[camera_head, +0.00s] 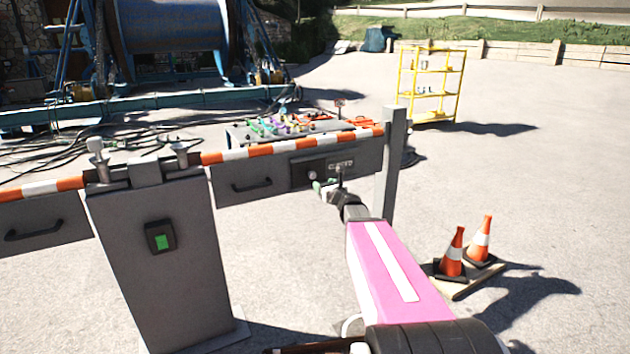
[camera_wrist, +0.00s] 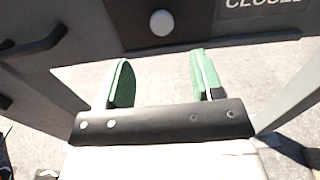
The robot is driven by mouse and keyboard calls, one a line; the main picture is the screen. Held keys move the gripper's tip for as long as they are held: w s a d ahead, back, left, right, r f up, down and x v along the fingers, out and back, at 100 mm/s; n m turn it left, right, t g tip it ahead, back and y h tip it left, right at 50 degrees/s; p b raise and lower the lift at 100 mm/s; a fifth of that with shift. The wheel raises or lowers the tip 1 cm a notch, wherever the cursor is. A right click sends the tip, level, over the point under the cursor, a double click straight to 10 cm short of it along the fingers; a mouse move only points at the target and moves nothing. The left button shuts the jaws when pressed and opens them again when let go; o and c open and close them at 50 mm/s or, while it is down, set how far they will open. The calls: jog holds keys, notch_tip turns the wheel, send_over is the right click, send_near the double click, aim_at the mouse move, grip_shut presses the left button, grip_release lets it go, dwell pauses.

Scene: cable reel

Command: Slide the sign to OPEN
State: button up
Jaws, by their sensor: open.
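The sign is a dark panel (camera_head: 322,166) on the grey barrier gate, below its orange-and-white striped top rail. Its label (camera_head: 341,163) shows small in the head view. In the wrist view the label (camera_wrist: 262,4) reads CLOSED, cut off by the top edge. A round pale knob (camera_wrist: 161,22) sits on the dark panel to the left of the label; it also shows in the head view (camera_head: 312,175). My gripper (camera_head: 327,185) is just in front of and below the panel. In the wrist view its two green fingers (camera_wrist: 162,72) are apart and empty, below the knob.
A grey pedestal (camera_head: 160,270) with a green button stands left of the panel. A grey post (camera_head: 390,165) stands to its right. Two traffic cones (camera_head: 452,255) stand at the right. A table with colourful items (camera_head: 285,127) is behind the gate.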

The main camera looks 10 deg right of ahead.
aim_at(313, 176)
jog(key=x, duration=1)
jog(key=shift+w, duration=0.4)
